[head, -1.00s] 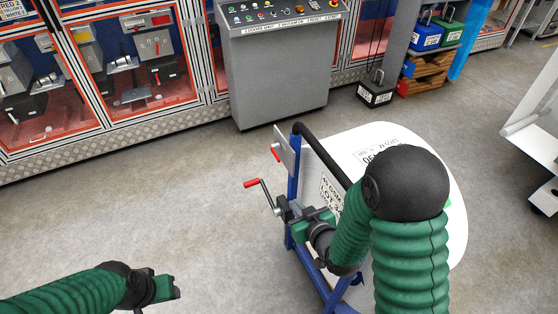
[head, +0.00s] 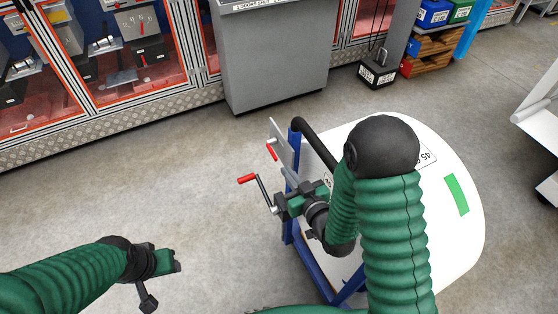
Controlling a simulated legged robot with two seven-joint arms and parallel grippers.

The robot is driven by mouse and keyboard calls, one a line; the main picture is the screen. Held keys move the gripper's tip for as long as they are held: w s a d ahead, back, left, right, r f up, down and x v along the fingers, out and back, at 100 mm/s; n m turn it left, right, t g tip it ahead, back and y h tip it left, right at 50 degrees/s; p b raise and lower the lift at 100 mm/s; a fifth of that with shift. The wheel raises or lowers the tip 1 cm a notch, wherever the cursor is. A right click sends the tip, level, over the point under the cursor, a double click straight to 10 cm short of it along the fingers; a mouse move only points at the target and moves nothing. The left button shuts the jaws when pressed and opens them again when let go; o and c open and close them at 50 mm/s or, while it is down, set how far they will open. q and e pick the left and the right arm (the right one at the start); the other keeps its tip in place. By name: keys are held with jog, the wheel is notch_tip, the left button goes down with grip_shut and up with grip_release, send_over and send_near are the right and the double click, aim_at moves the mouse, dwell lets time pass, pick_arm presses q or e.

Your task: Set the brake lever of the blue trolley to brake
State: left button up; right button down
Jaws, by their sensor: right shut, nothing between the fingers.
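The blue trolley (head: 291,172) stands upright at the middle, with a black bent handle bar at its top and a large white round-cornered load beside it. On its left side a grey plate (head: 278,137) carries a short lever with a red grip (head: 272,152). Below it a crank with a red handle (head: 247,179) sticks out to the left. My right gripper (head: 280,206) is shut with nothing in it, beside the post at the crank's lower end, below the red-gripped lever. Contact there cannot be told. My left gripper (head: 165,280) is at lower left, away from the trolley; its jaws are unclear.
A grey control cabinet (head: 275,65) and glazed red-framed cabinets (head: 130,60) stand behind. A black weight block (head: 378,75) sits on the floor right of the control cabinet. A white cart (head: 540,120) is at far right. The floor left of the trolley is clear.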

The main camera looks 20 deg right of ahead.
pick_arm(q)
jog(key=shift+w+d+f, duration=0.1)
jog(key=shift+d, duration=0.1)
pick_arm(e)
jog(key=x, duration=0.9)
jog(key=shift+w, duration=0.2)
jog(key=shift+d+f, duration=0.15)
jog(key=shift+d, duration=0.05)
